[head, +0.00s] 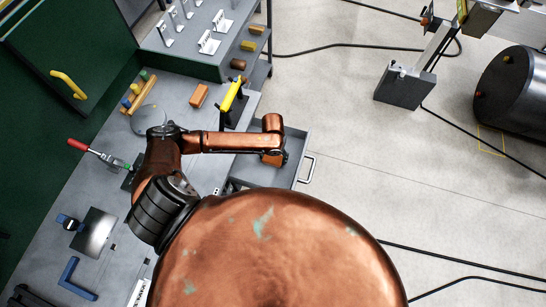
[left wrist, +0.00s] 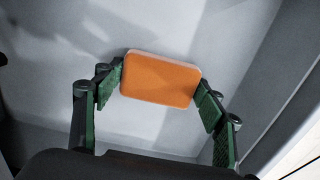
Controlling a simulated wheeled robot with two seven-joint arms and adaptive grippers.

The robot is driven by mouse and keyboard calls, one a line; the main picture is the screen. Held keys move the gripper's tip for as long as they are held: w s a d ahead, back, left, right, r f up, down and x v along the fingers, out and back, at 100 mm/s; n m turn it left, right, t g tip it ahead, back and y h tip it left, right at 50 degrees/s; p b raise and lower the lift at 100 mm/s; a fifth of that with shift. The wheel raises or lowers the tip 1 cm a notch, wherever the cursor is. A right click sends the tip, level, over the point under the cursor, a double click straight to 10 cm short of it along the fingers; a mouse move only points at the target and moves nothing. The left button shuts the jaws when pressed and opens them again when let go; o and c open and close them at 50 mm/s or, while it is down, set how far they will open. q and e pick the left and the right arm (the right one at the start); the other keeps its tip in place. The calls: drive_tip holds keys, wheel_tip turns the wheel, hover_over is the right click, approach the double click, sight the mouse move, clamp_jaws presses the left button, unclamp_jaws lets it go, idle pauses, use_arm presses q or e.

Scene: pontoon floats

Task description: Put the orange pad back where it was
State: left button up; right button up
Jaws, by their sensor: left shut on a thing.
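The orange pad (left wrist: 160,79), a rounded flat block with a pale edge, is in the left wrist view. My left gripper (left wrist: 161,92) is shut on it, with a green-faced finger at each side. Behind the pad are the plain grey floor and walls of the open drawer (head: 297,148). In the head view my left arm reaches right across the bench and ends over this drawer; the fingers and pad are hidden or too unclear to tell there. Whether the pad touches the drawer floor is unclear. My right gripper is not in view.
An orange-brown block (head: 199,96) lies on the grey bench (head: 185,88) near a yellow-handled tool (head: 232,96). A red-handled clamp (head: 90,149) and blue tools lie at the left. The drawer handle (head: 308,169) sticks out over open floor, where cables run.

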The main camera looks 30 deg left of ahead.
sight(273, 158)
use_arm(q)
drive_tip(key=shift+f, duration=0.1)
drive_tip(key=o, duration=1.1)
wheel_tip(273, 158, up, 12)
drive_tip(key=shift+p, duration=0.4)
drive_tip(key=shift+c, duration=0.5)
